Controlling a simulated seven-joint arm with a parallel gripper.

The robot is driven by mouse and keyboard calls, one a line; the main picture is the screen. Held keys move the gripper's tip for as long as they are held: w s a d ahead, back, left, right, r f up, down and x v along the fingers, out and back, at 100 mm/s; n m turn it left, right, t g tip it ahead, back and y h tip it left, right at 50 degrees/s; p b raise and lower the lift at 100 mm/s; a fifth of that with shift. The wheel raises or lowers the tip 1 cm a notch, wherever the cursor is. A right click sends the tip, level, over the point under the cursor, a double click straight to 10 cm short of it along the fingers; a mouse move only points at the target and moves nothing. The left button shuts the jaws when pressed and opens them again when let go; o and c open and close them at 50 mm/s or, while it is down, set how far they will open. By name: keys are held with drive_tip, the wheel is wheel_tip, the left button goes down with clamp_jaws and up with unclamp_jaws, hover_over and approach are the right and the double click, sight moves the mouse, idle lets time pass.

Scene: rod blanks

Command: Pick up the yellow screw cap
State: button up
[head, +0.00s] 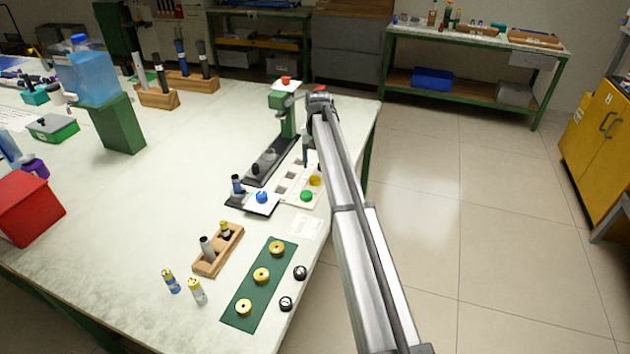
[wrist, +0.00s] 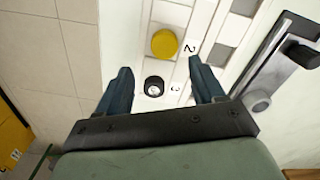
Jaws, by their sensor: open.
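The yellow screw cap (head: 315,180) sits on a white tray (head: 292,194) with square places, on the workbench. In the wrist view the yellow cap (wrist: 164,43) lies beside the printed "2", just beyond my fingertips. My gripper (wrist: 160,68) is open and empty, pointing down over the tray. A black ring-shaped cap (wrist: 154,86) beside the "3" shows between its fingers, below them. In the head view my gripper (head: 306,150) is partly hidden by my arm, behind the yellow cap. A green cap (head: 306,196) sits in front of the yellow one.
A green press with a red knob (head: 285,82) stands behind on a dark base. A blue cap (head: 262,197) lies on a white plate to the left. A green mat (head: 246,312) with brass rings and a wooden block (head: 205,267) are nearer. The bench's right edge is close.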

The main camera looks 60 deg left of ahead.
sight(315, 177)
drive_tip(key=shift+s+f, duration=0.2)
drive_tip(key=shift+f, duration=1.2)
drive_tip(key=shift+s+f, duration=0.2)
drive_tip(key=shift+f, duration=1.15)
drive_tip(key=shift+c, duration=0.2)
drive_tip(key=c, duration=1.1)
